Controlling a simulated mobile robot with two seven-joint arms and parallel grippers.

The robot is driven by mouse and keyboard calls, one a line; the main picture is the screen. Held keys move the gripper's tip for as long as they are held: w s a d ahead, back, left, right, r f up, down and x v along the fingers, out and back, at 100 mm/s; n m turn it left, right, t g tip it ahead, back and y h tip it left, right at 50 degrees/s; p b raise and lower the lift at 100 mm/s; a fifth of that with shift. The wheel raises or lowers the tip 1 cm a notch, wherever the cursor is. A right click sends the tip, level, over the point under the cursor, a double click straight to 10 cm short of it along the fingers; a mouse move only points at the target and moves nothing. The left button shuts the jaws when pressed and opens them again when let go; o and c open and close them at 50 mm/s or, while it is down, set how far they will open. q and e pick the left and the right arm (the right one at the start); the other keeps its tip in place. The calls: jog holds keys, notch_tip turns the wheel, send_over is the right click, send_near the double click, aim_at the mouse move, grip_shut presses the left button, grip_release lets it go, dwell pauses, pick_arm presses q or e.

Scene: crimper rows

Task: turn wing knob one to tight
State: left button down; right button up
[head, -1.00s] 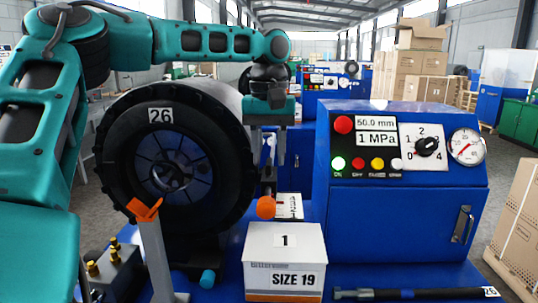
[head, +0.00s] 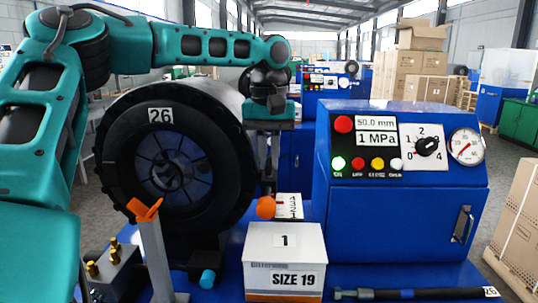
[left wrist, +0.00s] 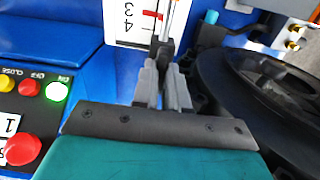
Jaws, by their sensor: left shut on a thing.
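My left gripper (head: 268,178) points down between the black wheel-like crimper head and the blue control cabinet. It is shut on the dark upper part of a thin lever. The lever's orange ball end (head: 266,207) shows just below the fingers. In the left wrist view the fingertips (left wrist: 163,66) close around a dark grey piece with a thin metal rod (left wrist: 172,18) running on from it. I see no part clearly marked as wing knob one. An orange V-shaped piece (head: 145,210) tops a grey post at the front left. My right gripper is not in view.
The crimper head (head: 165,165) marked 26 stands left of the gripper. The cabinet (head: 400,215) with buttons, selector and gauge stands to the right. A SIZE 19 box (head: 285,262) and a black hose (head: 415,294) are in front.

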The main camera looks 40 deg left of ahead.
aim_at(269, 161)
pick_arm(q)
jog(key=shift+m, duration=0.3)
jog(key=m, duration=0.3)
jog(key=shift+m, duration=0.3)
jog(key=m, duration=0.4)
jog(key=shift+m, duration=0.3)
jog(key=m, duration=0.4)
jog(key=shift+m, duration=2.5)
jog(key=c, duration=1.2)
grip_release()
jog(key=shift+o, duration=0.2)
notch_tip(269, 161, up, 13)
